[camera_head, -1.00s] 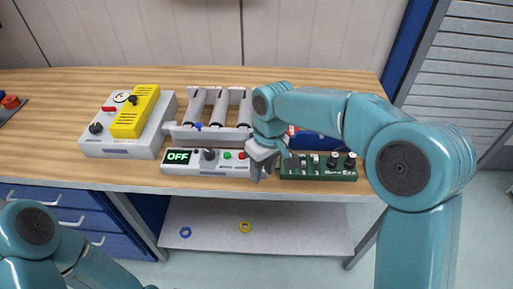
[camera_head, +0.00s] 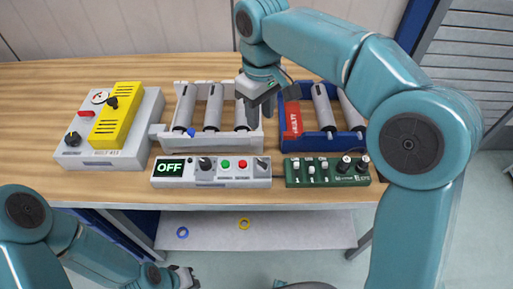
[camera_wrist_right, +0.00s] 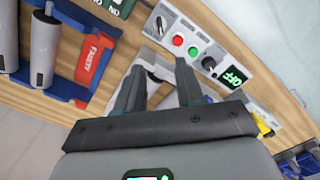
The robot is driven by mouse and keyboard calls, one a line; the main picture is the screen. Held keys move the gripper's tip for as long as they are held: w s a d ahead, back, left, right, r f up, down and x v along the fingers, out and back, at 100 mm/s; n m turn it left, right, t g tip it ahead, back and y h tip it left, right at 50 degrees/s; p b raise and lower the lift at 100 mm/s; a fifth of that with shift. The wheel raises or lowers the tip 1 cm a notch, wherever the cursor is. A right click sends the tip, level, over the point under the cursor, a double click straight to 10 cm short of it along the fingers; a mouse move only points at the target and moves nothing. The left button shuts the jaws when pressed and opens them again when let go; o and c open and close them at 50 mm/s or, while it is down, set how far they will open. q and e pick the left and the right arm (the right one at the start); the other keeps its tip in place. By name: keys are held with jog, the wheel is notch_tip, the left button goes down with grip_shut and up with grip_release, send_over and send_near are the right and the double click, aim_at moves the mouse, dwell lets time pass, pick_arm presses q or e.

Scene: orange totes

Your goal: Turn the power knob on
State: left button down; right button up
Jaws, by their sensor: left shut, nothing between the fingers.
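The white control box (camera_head: 228,180) lies near the front edge of the bench. Its display (camera_head: 169,169) reads OFF. The knob also shows in the right wrist view (camera_wrist_right: 209,63). My right gripper (camera_wrist_right: 157,78) is open, its fingers apart over the roller tray behind the box, touching neither box nor knob. My left gripper (camera_head: 187,275) is shut and empty, low in front of the bench.
A white tray (camera_head: 259,139) of grey rollers stands behind the box. A blue tray (camera_head: 318,142) with a red faulty label is right of it. A green switch panel (camera_head: 325,176) adjoins the box at right. A grey device (camera_head: 117,155) with a yellow block stands left.

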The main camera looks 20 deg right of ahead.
aim_at(261, 160)
jog(key=f, duration=1.5)
jog(key=shift+s+b, duration=0.3)
jog(key=shift+s, duration=0.1)
jog(key=shift+w+f, duration=0.1)
jog(key=shift+f, duration=0.3)
jog(key=shift+s+d, duration=0.1)
jog(key=shift+s, duration=0.15)
jog(key=shift+w, duration=0.1)
jog(key=shift+c, duration=0.6)
grip_shut()
